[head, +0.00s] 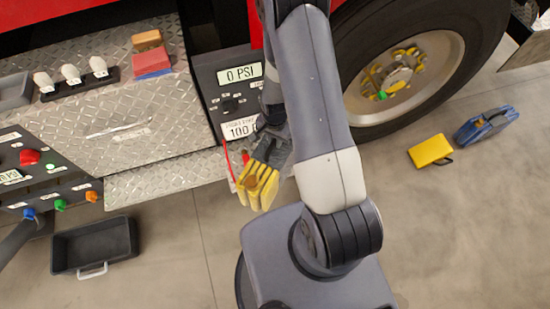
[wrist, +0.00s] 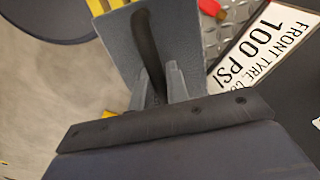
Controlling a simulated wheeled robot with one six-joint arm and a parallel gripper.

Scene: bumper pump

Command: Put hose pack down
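The hose pack (head: 258,186) is a bundle of yellow folded hose on a grey body with a dark handle. It hangs tilted in front of the black gauge panel, above the floor. In the wrist view its grey side (wrist: 185,45) and black handle fill the upper middle, with yellow folds at the top edge. My gripper (wrist: 160,88) has its grey fingers on either side of the black handle, closed on it. In the head view my gripper (head: 271,140) is partly hidden by the pack and my wrist.
A black tray (head: 62,264) lies on the floor at left. A yellow case (head: 430,150) and a blue item (head: 486,124) lie on the floor at right, near the wheel (head: 345,85). Red and orange blocks (head: 151,62) lie on the bumper deck (head: 120,100). Floor below the step is clear.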

